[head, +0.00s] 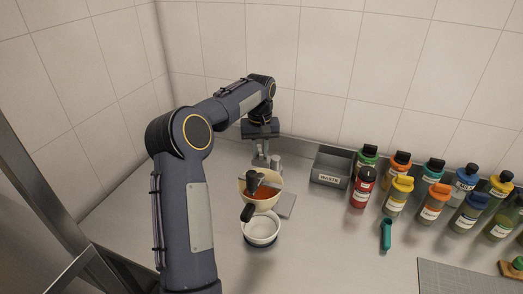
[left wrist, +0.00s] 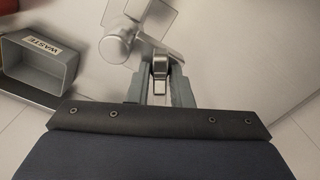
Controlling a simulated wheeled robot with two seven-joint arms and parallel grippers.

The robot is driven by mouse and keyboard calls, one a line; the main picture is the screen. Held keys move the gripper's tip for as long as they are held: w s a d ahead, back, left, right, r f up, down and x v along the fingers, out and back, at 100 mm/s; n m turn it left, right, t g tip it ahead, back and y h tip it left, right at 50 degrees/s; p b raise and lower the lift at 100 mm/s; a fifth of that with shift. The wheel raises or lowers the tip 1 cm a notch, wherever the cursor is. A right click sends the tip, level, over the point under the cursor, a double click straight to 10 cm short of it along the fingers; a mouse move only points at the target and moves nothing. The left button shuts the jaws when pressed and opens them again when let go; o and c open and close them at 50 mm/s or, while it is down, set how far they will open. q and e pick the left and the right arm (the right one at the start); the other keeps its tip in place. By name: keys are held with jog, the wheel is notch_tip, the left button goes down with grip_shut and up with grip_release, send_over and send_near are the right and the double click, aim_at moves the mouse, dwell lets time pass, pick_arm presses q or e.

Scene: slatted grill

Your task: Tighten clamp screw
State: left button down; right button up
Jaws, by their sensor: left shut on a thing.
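A small metal clamp screw (left wrist: 159,68) sits between the fingers of my left gripper (left wrist: 158,78) in the left wrist view; the fingers are shut on it from both sides. The screw is beside a grey metal device (left wrist: 114,43) with a rounded body. In the head view my left gripper (head: 262,158) reaches down at the back of the counter, behind the device (head: 275,162). The screw itself is hidden there by the gripper and the device. My right gripper is not in view.
A cream bowl with red-orange contents (head: 267,193) and a white bowl (head: 261,229) stand in front of the device, with a black handle (head: 248,212) between. A grey waste bin (head: 329,180) and several coloured bottles (head: 395,203) stand to the right.

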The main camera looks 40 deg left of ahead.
aim_at(260, 149)
pick_arm(q)
jog(key=shift+m, duration=1.4)
jog(key=m, duration=0.3)
jog(key=shift+m, duration=0.3)
jog(key=c, duration=1.2)
grip_release()
jog(key=shift+r, duration=3.05)
